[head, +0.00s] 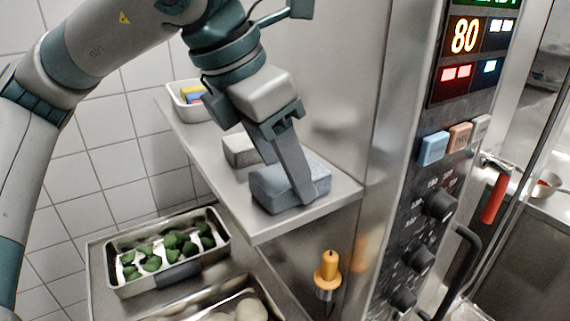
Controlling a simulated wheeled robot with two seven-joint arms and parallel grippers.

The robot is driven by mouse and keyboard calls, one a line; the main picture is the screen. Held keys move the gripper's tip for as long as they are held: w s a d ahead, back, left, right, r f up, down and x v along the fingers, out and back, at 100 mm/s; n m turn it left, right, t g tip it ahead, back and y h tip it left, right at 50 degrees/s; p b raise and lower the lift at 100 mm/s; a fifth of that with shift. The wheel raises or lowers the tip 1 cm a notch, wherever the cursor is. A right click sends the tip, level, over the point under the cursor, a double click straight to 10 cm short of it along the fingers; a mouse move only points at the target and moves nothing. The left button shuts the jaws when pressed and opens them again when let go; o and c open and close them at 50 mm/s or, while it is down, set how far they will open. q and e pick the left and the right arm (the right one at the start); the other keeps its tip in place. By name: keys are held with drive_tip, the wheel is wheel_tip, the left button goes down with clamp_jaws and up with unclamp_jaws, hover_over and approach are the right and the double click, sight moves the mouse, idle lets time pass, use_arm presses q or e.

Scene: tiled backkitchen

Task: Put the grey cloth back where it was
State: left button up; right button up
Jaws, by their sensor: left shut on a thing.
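The grey cloth (268,192), a blue-grey folded bundle, is at the front end of the steel wall shelf (225,205). My left gripper (299,194) reaches down from above and is shut on the cloth, with a finger across its front side. The cloth's underside is at the shelf top; I cannot tell whether it rests fully on it. My right gripper is not in view.
A pale grey block (240,150) sits just behind the cloth. A white bin (186,112) with coloured items stands at the shelf's far end. Below is a tray (118,289) of green pieces. The oven's control panel (425,205) stands at right, near an orange-handled tool (327,270).

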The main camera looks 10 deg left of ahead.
use_arm(q)
drive_tip(key=shift+f, duration=0.15)
drive_tip(key=o, duration=1.1)
drive_tip(key=shift+o, duration=0.2)
drive_tip(key=shift+r, duration=0.4)
drive_tip(key=b+v, duration=0.2)
drive_tip(key=v, duration=0.9)
drive_tip(key=shift+s+a+r+b, duration=0.15)
drive_tip(key=shift+r+b, duration=0.05)
drive_tip(key=shift+b, duration=0.2)
